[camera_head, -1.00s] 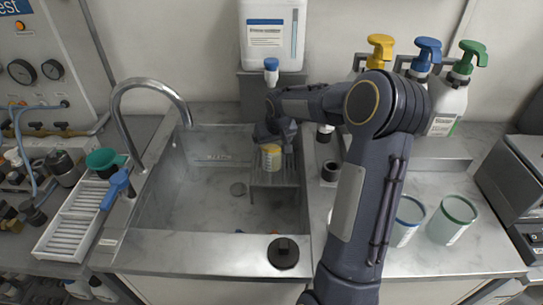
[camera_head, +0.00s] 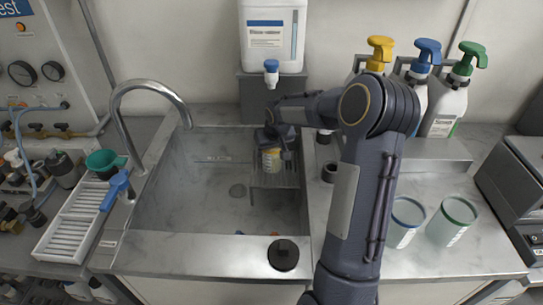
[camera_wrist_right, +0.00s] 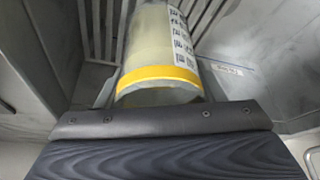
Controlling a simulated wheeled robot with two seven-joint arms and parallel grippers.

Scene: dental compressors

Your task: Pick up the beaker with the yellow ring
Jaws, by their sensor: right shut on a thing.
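The beaker with the yellow ring (camera_head: 271,160) stands over the slatted rack at the right side of the sink, below the white canister's tap. My right gripper (camera_head: 272,143) is shut on it, reaching in from the right. In the right wrist view the beaker (camera_wrist_right: 158,60) shows its yellow ring and printed marks close to my gripper (camera_wrist_right: 160,115); the fingertips are hidden there. Whether the beaker's base touches the rack cannot be told. My left gripper is not in view.
The sink (camera_head: 190,200) has a curved faucet (camera_head: 150,85) on its left. A white canister (camera_head: 272,40) hangs above the rack (camera_head: 278,183). A blue-ring beaker (camera_head: 405,222) and a green-ring beaker (camera_head: 452,220) stand on the right counter. Pump bottles (camera_head: 446,100) stand behind.

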